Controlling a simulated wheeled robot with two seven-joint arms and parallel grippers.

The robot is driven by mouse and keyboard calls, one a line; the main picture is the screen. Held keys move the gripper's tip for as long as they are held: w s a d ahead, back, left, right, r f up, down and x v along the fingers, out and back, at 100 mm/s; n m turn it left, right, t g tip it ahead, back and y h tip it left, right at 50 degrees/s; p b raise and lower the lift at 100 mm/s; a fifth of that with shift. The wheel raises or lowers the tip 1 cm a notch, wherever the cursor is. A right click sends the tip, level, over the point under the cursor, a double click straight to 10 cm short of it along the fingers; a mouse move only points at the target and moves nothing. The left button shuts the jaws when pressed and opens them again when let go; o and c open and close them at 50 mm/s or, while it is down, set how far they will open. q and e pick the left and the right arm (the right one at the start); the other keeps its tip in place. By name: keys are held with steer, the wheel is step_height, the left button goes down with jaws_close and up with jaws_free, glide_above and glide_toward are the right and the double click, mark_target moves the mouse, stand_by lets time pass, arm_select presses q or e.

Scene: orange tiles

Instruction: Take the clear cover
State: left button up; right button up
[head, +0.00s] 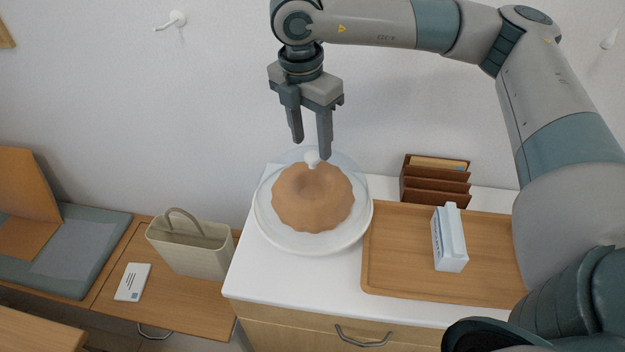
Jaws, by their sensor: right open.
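The clear cover (340,160) is a see-through dome with a white knob (312,158) on top. It appears to stand over a brown fluted cake (312,200) on a round white plate (270,230), on the white cabinet top. My right gripper (311,149) points down at the knob with its two fingers apart, open and empty. One fingertip overlaps the knob's edge in the picture; I cannot tell whether they touch. The dome's outline is faint against the plate and wall. My left gripper is not in view.
Right of the plate, a wooden tray (395,270) holds a white carton (449,238). A brown letter rack (435,182) stands behind it by the wall. A beige bag (195,248) and a white card (132,282) are on the lower wooden surface at left.

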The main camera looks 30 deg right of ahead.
mark_target(313, 180)
steer(key=shift+d+f+p, duration=0.1)
steer(key=shift+f+p, duration=0.25)
steer(key=shift+f, duration=1)
jaws_close()
